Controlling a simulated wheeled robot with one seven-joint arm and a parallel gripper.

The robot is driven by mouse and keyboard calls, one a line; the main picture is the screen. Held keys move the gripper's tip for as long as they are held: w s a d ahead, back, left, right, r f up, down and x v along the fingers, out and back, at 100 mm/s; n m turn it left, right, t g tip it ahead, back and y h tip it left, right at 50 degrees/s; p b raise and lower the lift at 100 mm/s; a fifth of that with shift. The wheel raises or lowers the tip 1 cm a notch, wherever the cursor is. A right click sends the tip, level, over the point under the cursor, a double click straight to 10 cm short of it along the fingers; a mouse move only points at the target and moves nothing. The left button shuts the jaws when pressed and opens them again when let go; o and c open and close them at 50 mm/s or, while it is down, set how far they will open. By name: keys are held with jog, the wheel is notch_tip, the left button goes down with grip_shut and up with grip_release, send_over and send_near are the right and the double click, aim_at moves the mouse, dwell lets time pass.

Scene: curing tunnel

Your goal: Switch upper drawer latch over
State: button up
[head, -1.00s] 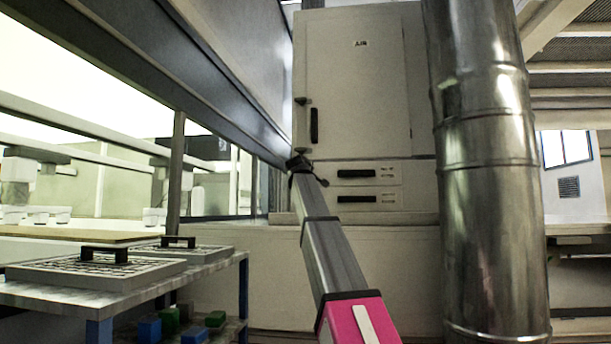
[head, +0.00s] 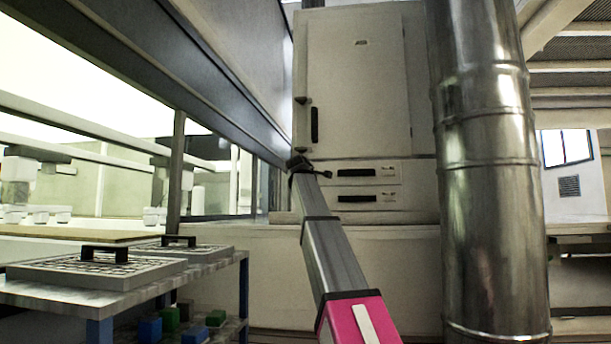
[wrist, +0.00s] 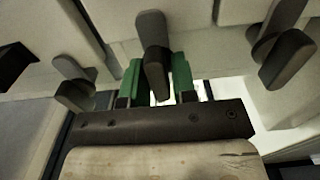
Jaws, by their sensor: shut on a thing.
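My gripper (wrist: 156,82) has two green fingers closed on a dark grey latch (wrist: 152,40) in the middle of the wrist view. The latch's lever hangs between the fingers, lying nearly along them with a slight tilt. In the head view my gripper (head: 299,163) is small, at the left edge of the white cabinet, beside the upper drawer (head: 370,173). The latch in my grip cannot be made out there, behind the end of my arm. The lower drawer (head: 370,198) sits below; both drawers look shut.
In the wrist view, similar dark latches stand close by on the left (wrist: 75,83) and right (wrist: 285,55). The cabinet door (head: 360,85) is shut above the drawers. A metal duct (head: 490,180) stands at the right, and a bench with trays (head: 90,268) at the left.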

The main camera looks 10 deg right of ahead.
jog(key=o, duration=0.8)
jog(key=shift+c, duration=0.2)
jog(key=shift+s, duration=0.1)
jog(key=v, duration=1)
jog(key=shift+s+a, duration=0.15)
jog(key=shift+s, duration=0.2)
